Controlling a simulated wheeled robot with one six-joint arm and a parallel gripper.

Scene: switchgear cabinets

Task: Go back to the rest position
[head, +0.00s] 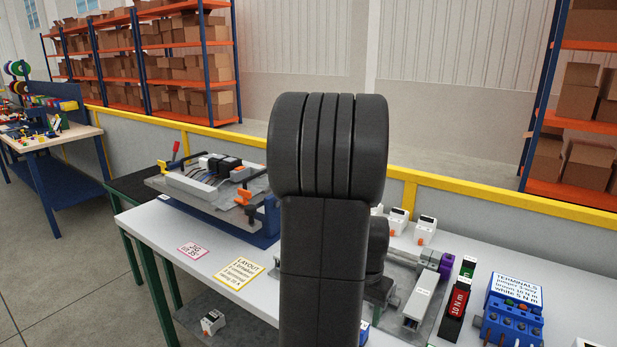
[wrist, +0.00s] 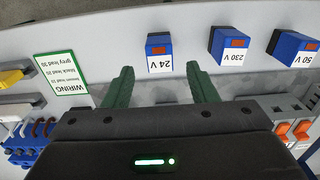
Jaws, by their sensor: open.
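My gripper (wrist: 162,88) shows in the wrist view with its two green fingers spread apart and nothing between them. Beyond the fingertips stands a blue block labelled 24 V (wrist: 159,50), apart from the fingers. In the head view my dark arm rises through the middle and hides part of the workbench (head: 165,232); the gripper itself is not visible there.
Blue blocks labelled 230 V (wrist: 231,44) and 50 V (wrist: 291,45) stand right of the 24 V one. A green-edged wiring card (wrist: 61,75) lies left. On the bench are a tilted jig (head: 215,185), a red 10 N m tool (head: 458,300) and a blue terminals box (head: 512,312).

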